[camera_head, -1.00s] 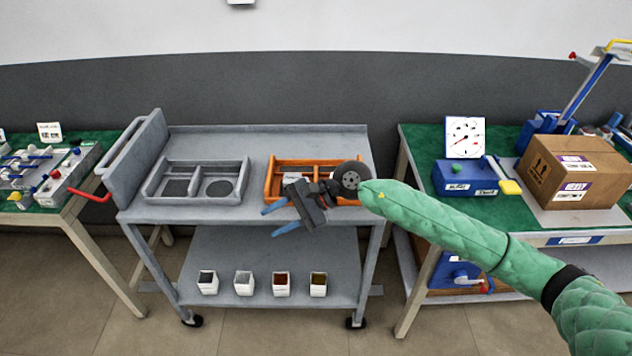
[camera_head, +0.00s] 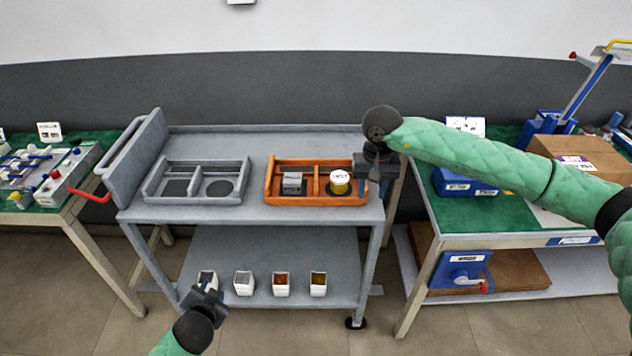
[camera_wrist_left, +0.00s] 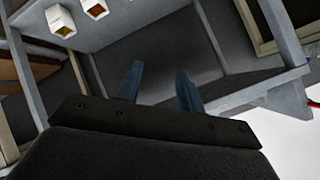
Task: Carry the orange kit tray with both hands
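The orange kit tray (camera_head: 300,201) sits on the right half of the grey cart's top. A small grey-and-white block (camera_head: 292,183) is in its left part, and a white canister with a yellow band (camera_head: 339,182) is in its right part. My right gripper (camera_head: 370,188) is at the tray's right end; I cannot tell whether it touches the tray or how far its fingers are apart. My left gripper (camera_head: 208,293) is low, in front of the cart's lower shelf and away from the tray. In the left wrist view its blue fingers (camera_wrist_left: 158,88) are apart and empty.
A grey tray (camera_head: 196,200) with empty recesses stands left of the orange one on the cart (camera_head: 255,216). Several small bins (camera_head: 243,283) stand on the lower shelf. Green-topped benches flank the cart; the right one holds a cardboard box (camera_head: 575,150) and a blue unit (camera_head: 463,182).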

